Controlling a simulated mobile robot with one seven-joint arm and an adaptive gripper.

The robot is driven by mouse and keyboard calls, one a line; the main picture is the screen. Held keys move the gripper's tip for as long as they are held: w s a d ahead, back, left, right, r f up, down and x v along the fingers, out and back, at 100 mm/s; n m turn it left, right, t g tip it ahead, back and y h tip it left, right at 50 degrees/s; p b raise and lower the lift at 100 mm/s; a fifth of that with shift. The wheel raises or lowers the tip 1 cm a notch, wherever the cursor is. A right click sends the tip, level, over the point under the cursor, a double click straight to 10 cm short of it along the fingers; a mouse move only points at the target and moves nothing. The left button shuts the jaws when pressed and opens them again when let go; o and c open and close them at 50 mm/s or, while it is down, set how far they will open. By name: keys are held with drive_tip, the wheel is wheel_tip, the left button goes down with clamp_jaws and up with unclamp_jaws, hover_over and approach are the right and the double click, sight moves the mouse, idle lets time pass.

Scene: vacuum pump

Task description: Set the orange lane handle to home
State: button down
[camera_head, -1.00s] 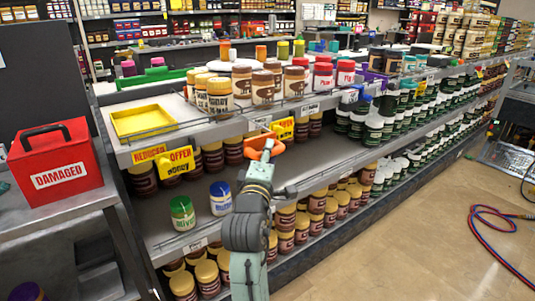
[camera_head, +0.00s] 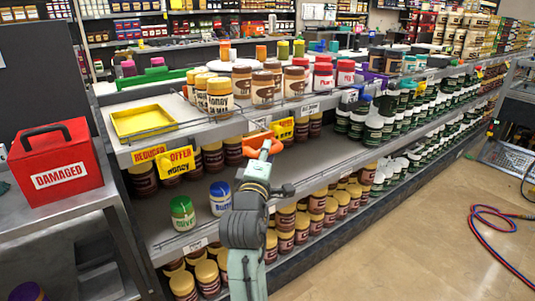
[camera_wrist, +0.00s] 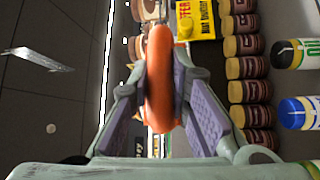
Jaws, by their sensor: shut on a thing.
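The orange lane handle (camera_head: 257,139) sits at the front edge of the upper shelf, below the price strip, in the head view. In the wrist view it is a thick orange loop (camera_wrist: 160,80) standing between the two finger pads. My gripper (camera_head: 266,147) is shut on it, and the fingertips hide part of it in the head view. In the wrist view my gripper (camera_wrist: 162,100) has one purple-padded finger on each side of the loop. The handle's mount is mostly hidden.
Jars of honey (camera_head: 220,96) and other spreads crowd the upper shelf. Yellow offer signs (camera_head: 181,161) hang beside the handle. A green-lidded jar (camera_head: 182,213) and a blue-lidded jar (camera_head: 220,199) stand on the lower shelf. A red box (camera_head: 55,165) is at left.

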drive_tip(key=w+a, duration=0.2)
drive_tip(key=w, duration=0.1)
drive_tip(key=w+a, duration=0.3)
drive_tip(key=w, duration=0.1)
drive_tip(key=w+a, duration=0.2)
drive_tip(key=w, duration=0.1)
drive_tip(key=shift+w+a+r, duration=0.15)
drive_tip(key=shift+a, duration=0.15)
drive_tip(key=c, duration=1.8)
unclamp_jaws()
drive_tip(key=shift+w, duration=0.1)
drive_tip(key=v, duration=1.2)
